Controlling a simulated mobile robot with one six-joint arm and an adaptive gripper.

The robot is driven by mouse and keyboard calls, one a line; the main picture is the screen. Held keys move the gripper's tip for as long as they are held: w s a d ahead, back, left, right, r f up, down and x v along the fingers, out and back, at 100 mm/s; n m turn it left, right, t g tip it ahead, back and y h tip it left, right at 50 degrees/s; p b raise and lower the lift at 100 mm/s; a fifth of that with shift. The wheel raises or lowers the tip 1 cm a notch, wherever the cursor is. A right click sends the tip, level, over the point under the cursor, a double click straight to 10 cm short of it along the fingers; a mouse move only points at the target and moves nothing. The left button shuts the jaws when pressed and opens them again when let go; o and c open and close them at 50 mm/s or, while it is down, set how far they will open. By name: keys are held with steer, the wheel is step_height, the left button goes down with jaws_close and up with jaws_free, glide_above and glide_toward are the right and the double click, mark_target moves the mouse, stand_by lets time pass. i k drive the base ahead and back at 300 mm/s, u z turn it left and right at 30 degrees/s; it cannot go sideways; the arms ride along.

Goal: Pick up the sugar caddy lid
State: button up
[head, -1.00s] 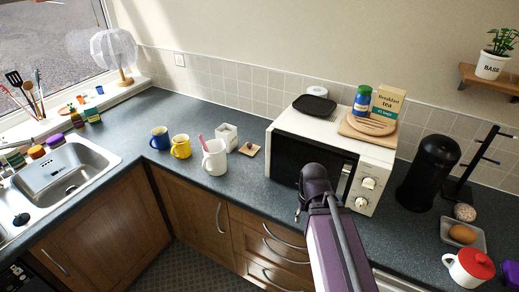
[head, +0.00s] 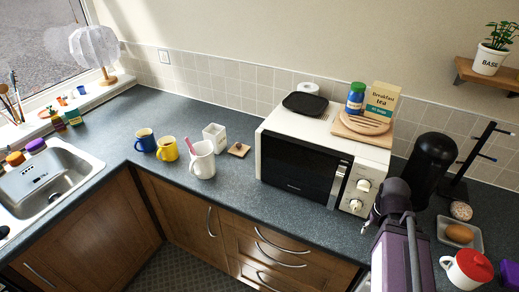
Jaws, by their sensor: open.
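The sugar caddy lid (head: 239,149) is a small square wooden lid with a knob. It lies flat on the dark counter, left of the microwave. The white square sugar caddy (head: 215,136) stands open just left of it, apart from the lid. My gripper (head: 369,226) is in front of the microwave's right end, well to the right of the lid. It is open, small in the view and partly hidden by my arm, and I see nothing held in it.
A white jug (head: 202,163) with a pink utensil stands in front of the caddy, beside yellow (head: 168,149) and blue (head: 146,141) mugs. The microwave (head: 300,165) bounds the lid's right side. Counter in front of the lid is clear. A black canister (head: 432,165) stands right.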

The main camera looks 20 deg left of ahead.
mark_target(239, 149)
steer(key=z, duration=0.5)
steer(key=k, duration=0.85)
steer(key=u, duration=1.25)
steer(key=i, duration=1)
steer(key=u, duration=0.05)
